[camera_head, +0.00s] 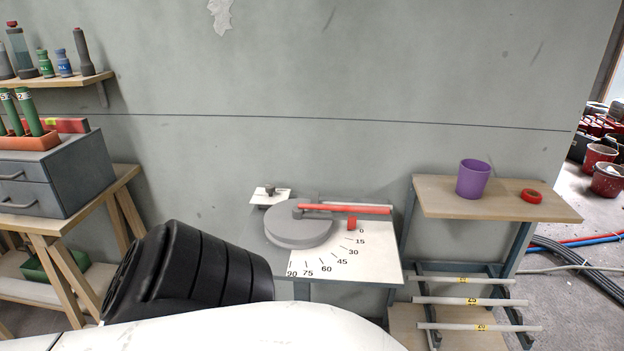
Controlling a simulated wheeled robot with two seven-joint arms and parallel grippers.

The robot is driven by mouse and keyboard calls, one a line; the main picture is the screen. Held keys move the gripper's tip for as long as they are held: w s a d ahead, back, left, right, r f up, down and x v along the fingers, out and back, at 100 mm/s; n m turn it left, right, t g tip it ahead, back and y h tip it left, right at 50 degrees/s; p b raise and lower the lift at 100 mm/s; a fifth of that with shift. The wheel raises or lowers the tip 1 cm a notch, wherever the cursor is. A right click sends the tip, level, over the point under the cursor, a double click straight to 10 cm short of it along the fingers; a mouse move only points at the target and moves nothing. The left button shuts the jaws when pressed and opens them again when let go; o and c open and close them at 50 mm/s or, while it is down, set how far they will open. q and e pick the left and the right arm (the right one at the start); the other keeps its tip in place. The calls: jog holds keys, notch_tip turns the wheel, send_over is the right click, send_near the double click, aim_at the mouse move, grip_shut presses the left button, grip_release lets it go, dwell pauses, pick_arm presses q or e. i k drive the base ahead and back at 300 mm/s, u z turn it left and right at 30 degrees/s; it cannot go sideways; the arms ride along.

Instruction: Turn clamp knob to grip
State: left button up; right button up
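A grey round bending disc (298,230) sits on a small bench with a white angle scale (345,262) marked from 0 to 90. A red bar (345,209) lies across the back of the disc and points right, close to the 0 mark. A short red block (351,223) stands just in front of the bar. A small dark grey knob-like part (270,190) sits on a white plate behind the disc; I cannot tell for sure that it is the clamp knob. Neither of my grippers is in view.
A wooden-topped cart (515,207) at right carries a purple cup (473,179) and a red ring (531,196), with several labelled white tubes (470,301) below. A grey drawer box (60,175) stands at left. My own black and white parts fill the lower foreground.

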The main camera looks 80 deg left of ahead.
aim_at(270, 188)
jog(key=i, duration=1.4)
jog(key=u, duration=2.25)
